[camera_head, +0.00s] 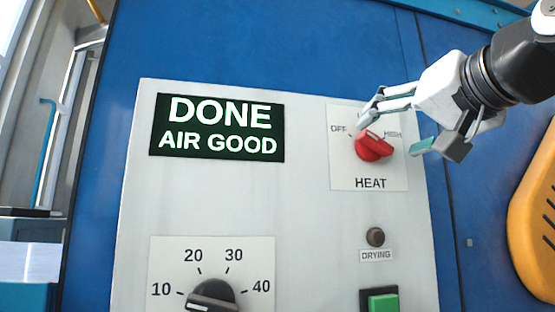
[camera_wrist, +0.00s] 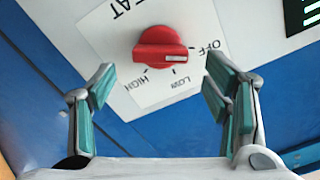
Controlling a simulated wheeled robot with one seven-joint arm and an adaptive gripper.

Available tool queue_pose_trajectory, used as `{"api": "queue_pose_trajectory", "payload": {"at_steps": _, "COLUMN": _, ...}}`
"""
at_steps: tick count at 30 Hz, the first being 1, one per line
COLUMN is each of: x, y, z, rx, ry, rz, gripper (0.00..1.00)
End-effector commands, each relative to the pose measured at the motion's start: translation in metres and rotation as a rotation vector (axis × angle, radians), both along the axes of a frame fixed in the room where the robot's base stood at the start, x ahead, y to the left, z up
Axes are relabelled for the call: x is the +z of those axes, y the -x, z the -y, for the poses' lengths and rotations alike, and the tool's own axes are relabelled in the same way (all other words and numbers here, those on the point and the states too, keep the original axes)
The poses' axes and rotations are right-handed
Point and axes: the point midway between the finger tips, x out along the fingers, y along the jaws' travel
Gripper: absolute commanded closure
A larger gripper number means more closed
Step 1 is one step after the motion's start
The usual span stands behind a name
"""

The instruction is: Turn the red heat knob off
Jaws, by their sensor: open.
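The red heat knob (camera_head: 373,147) sits on a white label plate (camera_head: 368,180) marked OFF, HIGH and HEAT. In the wrist view the knob (camera_wrist: 160,48) has a raised bar with a white mark towards its right end, on the side of the OFF and LOW labels. The exact setting is hard to tell. My gripper (camera_head: 396,128) is open, reaching in from the upper right, with its fingers around the knob's upper right. In the wrist view my gripper (camera_wrist: 158,80) has its two fingers spread wide, apart from the knob, which appears beyond and between them.
A display (camera_head: 218,127) reads DONE AIR GOOD. A dark timer dial (camera_head: 212,296) is at the lower left. A DRYING lamp (camera_head: 375,237) and a green button (camera_head: 383,303) lie below the knob. A yellow part (camera_head: 535,215) is at the right edge.

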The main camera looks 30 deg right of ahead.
Motion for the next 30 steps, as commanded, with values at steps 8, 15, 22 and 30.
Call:
{"api": "queue_pose_trajectory", "payload": {"at_steps": 8, "x": 0.0, "y": 0.052, "z": -0.015, "rx": -0.001, "ry": 0.0, "rz": 0.002, "gripper": 0.3}}
{"api": "queue_pose_trajectory", "payload": {"at_steps": 15, "x": -0.001, "y": 0.069, "z": -0.02, "rx": 0.0, "ry": 0.0, "rz": -0.002, "gripper": 0.3}}
{"api": "queue_pose_trajectory", "payload": {"at_steps": 22, "x": -0.001, "y": 0.07, "z": -0.02, "rx": 0.0, "ry": 0.0, "rz": -0.002, "gripper": 0.3}}
{"api": "queue_pose_trajectory", "payload": {"at_steps": 30, "x": -0.001, "y": 0.069, "z": -0.02, "rx": 0.0, "ry": 0.0, "rz": -0.002, "gripper": 0.3}}
